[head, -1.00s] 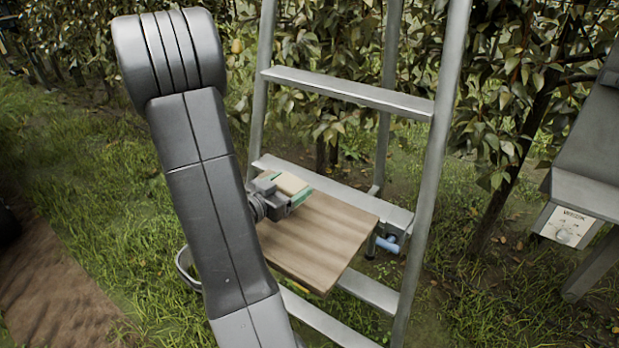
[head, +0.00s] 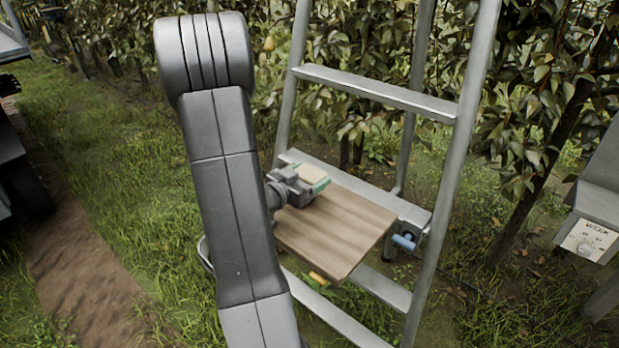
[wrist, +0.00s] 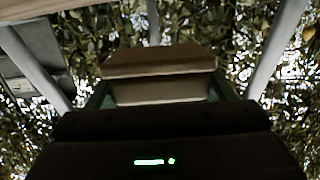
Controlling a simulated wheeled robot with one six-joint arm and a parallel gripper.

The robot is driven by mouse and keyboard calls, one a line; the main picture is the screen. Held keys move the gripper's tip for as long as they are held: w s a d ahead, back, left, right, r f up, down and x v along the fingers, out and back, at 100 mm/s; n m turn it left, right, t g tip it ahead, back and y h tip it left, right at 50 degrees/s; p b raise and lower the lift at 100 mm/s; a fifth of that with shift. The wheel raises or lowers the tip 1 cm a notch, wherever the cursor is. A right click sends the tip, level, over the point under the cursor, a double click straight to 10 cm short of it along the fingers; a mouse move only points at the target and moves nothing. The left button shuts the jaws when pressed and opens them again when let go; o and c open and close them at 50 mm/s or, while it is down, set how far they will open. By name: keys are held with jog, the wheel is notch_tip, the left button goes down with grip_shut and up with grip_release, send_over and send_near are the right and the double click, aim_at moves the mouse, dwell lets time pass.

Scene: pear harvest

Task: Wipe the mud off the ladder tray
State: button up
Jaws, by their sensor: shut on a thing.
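The ladder tray (head: 345,232) is a brown wooden board set on the metal ladder (head: 462,105). No clear mud shows on the part of its top I can see. My gripper (head: 309,184) is over the tray's far left corner. It is shut on a pale tan block (head: 314,173), with green along its side. In the wrist view the tan block (wrist: 160,75) sits between the green-edged fingers. I cannot tell whether the block touches the tray. My arm and gripper hide the tray's left side.
A blue object (head: 404,242) hangs at the ladder by the tray's right side. A small yellow object (head: 319,278) shows below the tray's front edge. A grey stand with a WEEK dial (head: 588,240) is at the right. Leafy trees stand close behind; grass and a dirt path lie left.

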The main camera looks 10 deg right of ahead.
aim_at(320, 171)
jog(key=shift+s+d+f, duration=0.1)
jog(key=shift+s+f, duration=0.3)
jog(key=shift+f, duration=0.45)
jog(key=shift+w+d+r, duration=0.3)
jog(key=shift+w+d, duration=0.1)
jog(key=shift+r+x, duration=0.25)
jog(key=shift+x, duration=1.05)
jog(key=shift+s+d, duration=0.1)
jog(key=shift+d, duration=0.05)
jog(key=shift+w+d+r+p, duration=0.2)
jog(key=shift+r+p, duration=0.2)
jog(key=shift+p, duration=0.15)
jog(key=r+p, duration=0.4)
jog(key=r, duration=0.1)
jog(key=shift+w+r, duration=0.15)
jog(key=shift+w, duration=0.1)
